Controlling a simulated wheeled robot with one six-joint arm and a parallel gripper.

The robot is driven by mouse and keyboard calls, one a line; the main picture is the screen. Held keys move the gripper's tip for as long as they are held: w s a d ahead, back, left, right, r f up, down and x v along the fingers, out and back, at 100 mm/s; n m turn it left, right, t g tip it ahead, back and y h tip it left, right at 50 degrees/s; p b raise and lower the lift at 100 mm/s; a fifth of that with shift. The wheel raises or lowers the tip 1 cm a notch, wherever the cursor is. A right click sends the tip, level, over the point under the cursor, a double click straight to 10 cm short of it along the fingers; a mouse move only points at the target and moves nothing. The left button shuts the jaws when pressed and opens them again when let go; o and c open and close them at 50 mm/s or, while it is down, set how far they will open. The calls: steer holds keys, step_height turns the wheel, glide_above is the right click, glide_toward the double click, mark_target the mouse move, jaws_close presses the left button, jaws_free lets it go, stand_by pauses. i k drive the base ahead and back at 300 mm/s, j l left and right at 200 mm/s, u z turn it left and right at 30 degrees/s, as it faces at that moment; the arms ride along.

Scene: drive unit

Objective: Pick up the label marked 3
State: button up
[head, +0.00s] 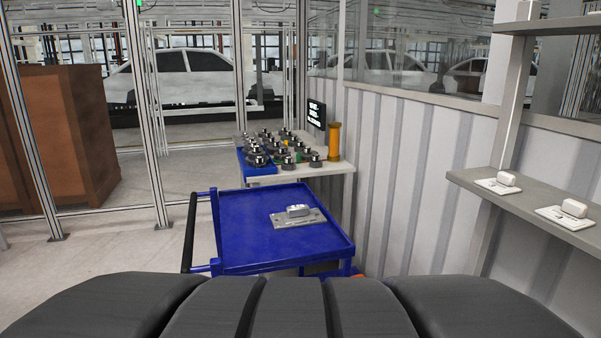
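No figure 3 can be read anywhere in the head view, so I cannot tell which thing is the label marked 3. On the right shelf lie two flat white plates, each with a small white block on it: a farther one (499,186) and a nearer one (567,217). A grey plate (297,221) with a pale block (298,210) on it lies on the blue cart's top. Any markings on these are too small to read. My gripper is not in view.
The blue cart (245,238) stands ahead, with a black handle (190,232) on its left. The grey shelf (519,202) runs along the right wall. Floor (105,263) is open at left.

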mark_target(505, 183)
steer(key=z, duration=1.2)
